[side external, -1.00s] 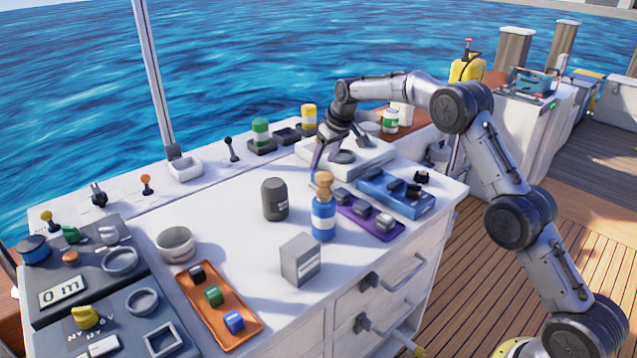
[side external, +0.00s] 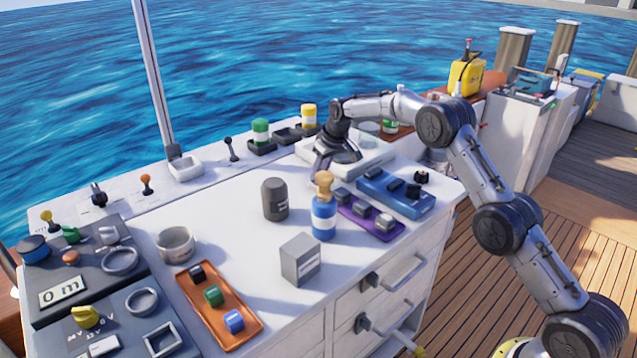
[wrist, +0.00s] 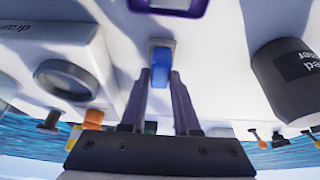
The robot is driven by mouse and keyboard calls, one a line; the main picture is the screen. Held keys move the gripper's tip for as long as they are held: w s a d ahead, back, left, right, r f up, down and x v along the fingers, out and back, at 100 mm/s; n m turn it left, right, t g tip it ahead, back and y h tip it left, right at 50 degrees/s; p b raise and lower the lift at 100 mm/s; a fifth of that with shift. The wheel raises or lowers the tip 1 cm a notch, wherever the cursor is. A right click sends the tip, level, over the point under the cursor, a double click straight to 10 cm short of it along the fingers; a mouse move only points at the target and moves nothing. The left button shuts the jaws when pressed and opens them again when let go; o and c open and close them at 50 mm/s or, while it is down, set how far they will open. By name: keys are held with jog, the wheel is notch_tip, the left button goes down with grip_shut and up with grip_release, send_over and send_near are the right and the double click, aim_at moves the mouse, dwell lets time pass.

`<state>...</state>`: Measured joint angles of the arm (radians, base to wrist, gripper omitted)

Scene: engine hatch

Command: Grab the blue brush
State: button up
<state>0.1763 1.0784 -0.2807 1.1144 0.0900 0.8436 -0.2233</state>
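A small blue block-like thing with a pale grey end, likely the blue brush (wrist: 160,62), lies on the white counter in the wrist view. My gripper (wrist: 160,76) is open, with its two dark fingers on either side of the blue thing's near part. I cannot tell whether the fingers touch it. The blue thing cannot be made out there.
A dark jar (side external: 275,199) and a blue bottle (side external: 324,218) with a tan top stand near my gripper. The white box (wrist: 70,62) marked "drain" is close by. A purple tray (side external: 371,217) and blue tray (side external: 396,193) lie to the right.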

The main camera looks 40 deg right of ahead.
grip_shut()
jog(key=shift+r, duration=0.1)
